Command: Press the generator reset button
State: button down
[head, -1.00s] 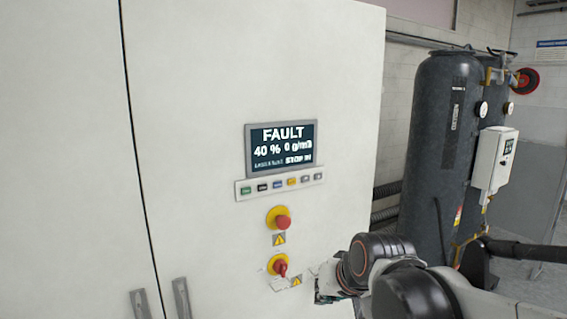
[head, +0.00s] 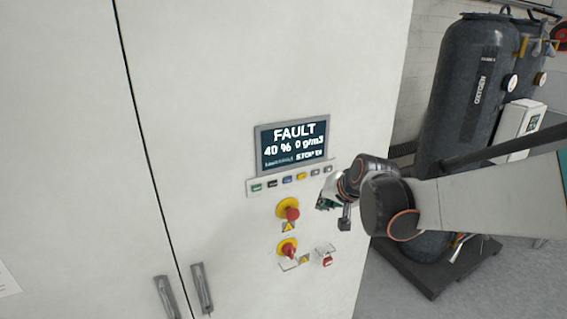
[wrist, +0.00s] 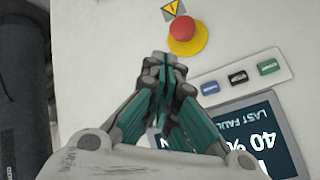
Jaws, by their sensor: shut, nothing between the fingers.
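A row of small coloured buttons (head: 287,180) sits under a display (head: 293,144) reading FAULT on a white cabinet; which one is reset cannot be read. From the left they are green (head: 257,187), black (head: 272,184), blue (head: 287,180), yellow (head: 301,176) and two grey ones. The wrist view shows the row upside down, with the blue (wrist: 210,88), black (wrist: 238,77) and green (wrist: 268,66) buttons; the rest are hidden behind my gripper. My gripper (head: 322,203) is shut and empty, just below the row's right end. Its closed fingertips (wrist: 163,60) show in the wrist view.
A red mushroom button (head: 291,212) on a yellow base lies below the row. A red rotary switch (head: 289,250) is lower, with a small red item (head: 326,260) beside it. Cabinet handles (head: 203,288) are lower left. Dark oxygen cylinders (head: 465,130) stand at right.

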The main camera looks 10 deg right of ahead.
aim_at(302, 176)
jog(key=shift+w, duration=0.1)
dwell(0.3)
jog(key=w+a, duration=0.2)
jog(key=w, duration=0.6)
jog(key=shift+a+b, duration=0.3)
jog(key=shift+a, duration=0.1)
jog(key=shift+w, duration=0.2)
dwell(1.0)
jog(key=shift+w+a, duration=0.1)
jog(key=shift+w, duration=0.2)
jog(key=shift+w+a+b, duration=0.15)
jog(key=shift+w+b, duration=0.15)
jog(key=shift+w, duration=0.05)
dwell(0.7)
jog(key=shift+s, duration=0.15)
jog(key=shift+s+d, duration=0.3)
jog(key=shift+s, duration=0.35)
